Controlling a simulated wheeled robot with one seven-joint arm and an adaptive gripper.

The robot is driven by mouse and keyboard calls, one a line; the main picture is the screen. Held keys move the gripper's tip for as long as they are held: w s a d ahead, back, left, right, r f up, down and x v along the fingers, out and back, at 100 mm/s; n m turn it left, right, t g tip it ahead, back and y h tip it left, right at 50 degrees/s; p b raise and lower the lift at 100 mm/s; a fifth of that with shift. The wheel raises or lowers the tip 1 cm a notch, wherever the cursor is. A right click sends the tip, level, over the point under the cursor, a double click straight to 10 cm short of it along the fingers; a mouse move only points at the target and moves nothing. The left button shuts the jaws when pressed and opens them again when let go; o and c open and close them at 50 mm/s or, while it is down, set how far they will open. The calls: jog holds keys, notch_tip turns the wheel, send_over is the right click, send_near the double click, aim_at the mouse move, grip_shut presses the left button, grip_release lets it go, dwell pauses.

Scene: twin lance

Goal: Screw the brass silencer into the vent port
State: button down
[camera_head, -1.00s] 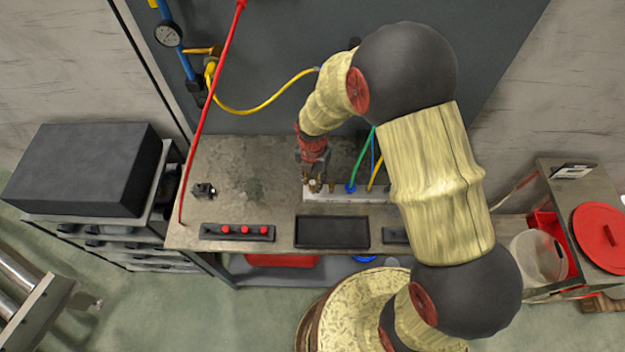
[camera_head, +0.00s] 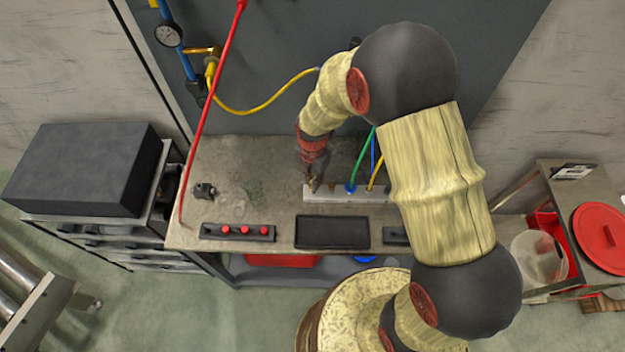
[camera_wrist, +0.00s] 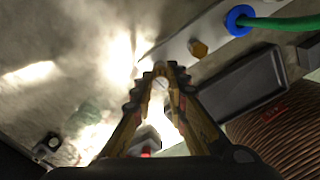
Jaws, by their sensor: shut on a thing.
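My gripper (camera_head: 315,178) reaches down at the left end of the pale manifold block (camera_head: 345,196) on the bench. In the wrist view its fingers (camera_wrist: 161,72) come together around a small pale piece (camera_wrist: 160,83), taken to be the brass silencer, which they mostly hide. The tips are over or beside the block's end; I cannot tell whether the silencer touches a port. The vent port is hidden by the gripper. A brass fitting (camera_wrist: 198,48) shows on the block beside the fingertips, apart from them.
A blue-collared fitting (camera_wrist: 238,20) with a green hose (camera_head: 362,158) and a yellow hose (camera_head: 377,173) leave the block. A black tray (camera_head: 332,231) and a red-button panel (camera_head: 237,231) lie in front. A dark part (camera_head: 204,190) sits left. White glare covers some of the wrist view.

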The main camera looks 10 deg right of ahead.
jog(key=m, duration=0.9)
jog(key=shift+s, duration=0.1)
jog(key=m, duration=0.3)
jog(key=shift+f+m, duration=0.1)
jog(key=shift+m, duration=0.2)
jog(key=m, duration=0.5)
jog(key=c, duration=2.2)
grip_release()
jog(key=shift+m, duration=0.4)
jog(key=shift+o, duration=0.7)
jog(key=shift+o, duration=0.8)
jog(key=o, duration=0.4)
jog(key=shift+c, duration=0.2)
jog(key=shift+o, duration=0.3)
